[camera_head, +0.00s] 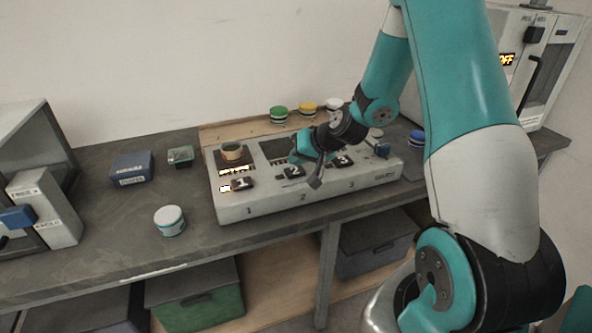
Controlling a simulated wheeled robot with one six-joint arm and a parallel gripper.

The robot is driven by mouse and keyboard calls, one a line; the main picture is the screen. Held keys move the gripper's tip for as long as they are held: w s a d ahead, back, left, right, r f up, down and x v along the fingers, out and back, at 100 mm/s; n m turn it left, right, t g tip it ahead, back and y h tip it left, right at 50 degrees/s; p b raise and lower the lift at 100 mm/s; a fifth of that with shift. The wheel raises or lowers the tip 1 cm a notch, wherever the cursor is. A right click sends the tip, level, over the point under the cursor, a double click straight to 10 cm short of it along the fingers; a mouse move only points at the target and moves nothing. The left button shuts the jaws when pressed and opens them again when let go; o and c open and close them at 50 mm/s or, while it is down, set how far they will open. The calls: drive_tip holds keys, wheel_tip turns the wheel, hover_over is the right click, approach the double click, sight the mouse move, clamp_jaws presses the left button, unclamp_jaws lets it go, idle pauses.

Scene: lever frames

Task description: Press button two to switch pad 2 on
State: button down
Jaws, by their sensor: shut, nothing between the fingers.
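The grey control box (292,204) stands near the front edge of the bench, marked 1, 2 and 3 along its front. Button two (293,172) is a dark block above the 2, just left of my gripper. Pad 2 (275,149) is a dark square behind it, partly hidden by my gripper. My gripper (315,183) is shut and empty, pointing down over the box between button two and button three (343,161). I cannot tell whether it touches the box. Button one (243,184) is at the left, with lit displays beside it.
A brown-topped round container (232,152) sits on pad 1. A white jar (170,221) stands left of the box. Green (279,114), yellow (308,110) and white (333,105) containers stand behind. A blue box (132,168) lies at the left.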

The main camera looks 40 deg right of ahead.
sight(297, 170)
drive_tip(key=shift+f, duration=0.4)
drive_tip(key=shift+f+b, duration=0.25)
drive_tip(key=shift+b, duration=0.2)
drive_tip(key=shift+r, duration=0.15)
drive_tip(key=shift+r+p, duration=0.5)
drive_tip(key=shift+r, duration=0.05)
drive_tip(key=shift+r, duration=0.1)
drive_tip(key=shift+r+p, duration=2.25)
drive_tip(key=shift+r, duration=0.7)
